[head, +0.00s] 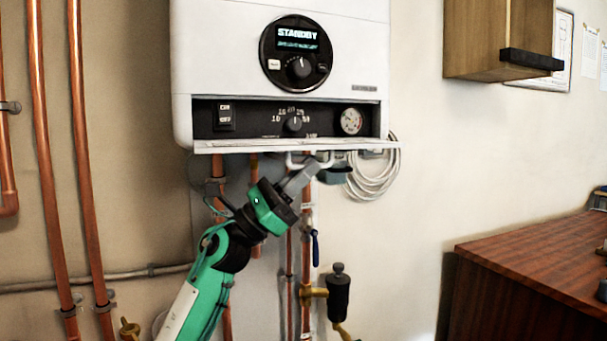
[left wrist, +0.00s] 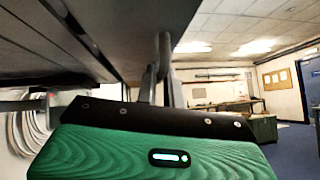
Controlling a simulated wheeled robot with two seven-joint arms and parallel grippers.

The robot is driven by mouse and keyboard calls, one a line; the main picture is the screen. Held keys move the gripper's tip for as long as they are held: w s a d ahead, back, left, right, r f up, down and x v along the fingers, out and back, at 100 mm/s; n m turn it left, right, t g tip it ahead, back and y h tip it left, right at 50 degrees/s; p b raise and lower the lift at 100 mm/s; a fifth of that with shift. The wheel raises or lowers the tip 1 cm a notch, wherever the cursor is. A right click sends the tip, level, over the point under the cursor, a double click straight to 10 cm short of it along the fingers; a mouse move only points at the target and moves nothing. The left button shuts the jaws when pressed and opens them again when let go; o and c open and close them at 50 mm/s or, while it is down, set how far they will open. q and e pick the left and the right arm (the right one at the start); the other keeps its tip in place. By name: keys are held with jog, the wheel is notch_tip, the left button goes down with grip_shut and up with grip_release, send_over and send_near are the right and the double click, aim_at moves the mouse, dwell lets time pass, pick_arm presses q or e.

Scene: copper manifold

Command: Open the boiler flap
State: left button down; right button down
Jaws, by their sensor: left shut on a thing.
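The white boiler (head: 282,60) hangs on the wall, its round dial display reading STANDBY. The boiler flap (head: 290,146) is folded down, about level, and the dark control panel (head: 265,121) behind it shows a switch, a knob and a gauge. A pale bar handle (head: 293,161) hangs under the flap. My left gripper (head: 318,166) reaches up from below and is shut on the handle. In the left wrist view the gripper's fingers (left wrist: 163,88) meet the handle (left wrist: 165,48) under the flap's dark underside (left wrist: 135,25). My right gripper is not in view.
Copper pipes (head: 48,150) run up the wall at left, and more pipes and valves are below the boiler. A coiled pale cable (head: 375,178) hangs right of the flap.

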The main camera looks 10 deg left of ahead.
pick_arm(q)
jog(key=c, duration=1.5)
grip_release()
jog(key=v, duration=1.4)
